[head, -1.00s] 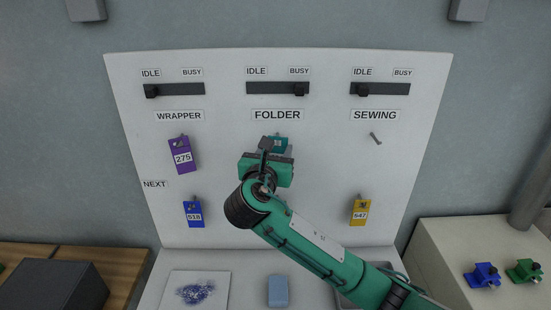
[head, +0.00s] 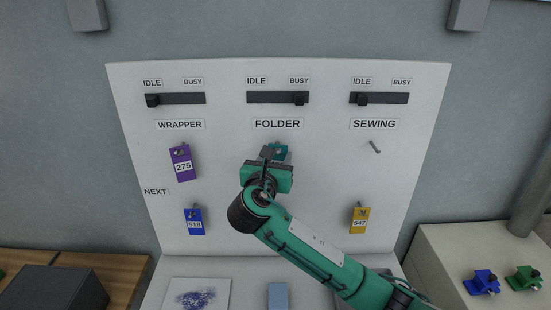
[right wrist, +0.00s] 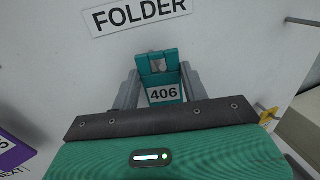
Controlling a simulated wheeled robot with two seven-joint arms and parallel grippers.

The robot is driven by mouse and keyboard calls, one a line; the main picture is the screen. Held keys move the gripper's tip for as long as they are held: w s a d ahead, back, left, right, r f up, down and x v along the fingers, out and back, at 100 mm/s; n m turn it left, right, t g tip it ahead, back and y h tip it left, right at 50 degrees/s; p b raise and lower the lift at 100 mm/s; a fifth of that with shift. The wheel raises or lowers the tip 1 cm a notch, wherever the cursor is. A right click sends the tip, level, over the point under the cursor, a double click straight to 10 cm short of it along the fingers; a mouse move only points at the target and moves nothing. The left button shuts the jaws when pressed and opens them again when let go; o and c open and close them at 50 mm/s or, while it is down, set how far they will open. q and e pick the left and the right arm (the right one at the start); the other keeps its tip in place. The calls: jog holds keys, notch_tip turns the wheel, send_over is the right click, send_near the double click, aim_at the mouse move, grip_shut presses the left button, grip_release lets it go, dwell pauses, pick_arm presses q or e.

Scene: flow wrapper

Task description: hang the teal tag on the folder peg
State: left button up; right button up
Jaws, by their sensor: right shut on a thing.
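The teal tag (right wrist: 163,94), marked 406, sits between the two grey fingers of my right gripper (right wrist: 157,88) in the right wrist view. The gripper is shut on it, just below the FOLDER label (right wrist: 137,12). A pale peg end (right wrist: 157,62) shows at the hole in the tag's top; I cannot tell how far the tag is over it. In the head view, my right gripper (head: 273,156) hides most of the tag (head: 281,149) and the folder peg. My left gripper is not in view.
The white board (head: 320,200) also carries a purple tag (head: 182,163) under WRAPPER, a blue tag (head: 194,222) and a yellow tag (head: 360,219) low down. The SEWING peg (head: 375,146) is bare. Blue and green clips (head: 483,282) lie on the right counter.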

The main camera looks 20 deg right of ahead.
jog(key=o, duration=1)
jog(key=shift+o, duration=0.2)
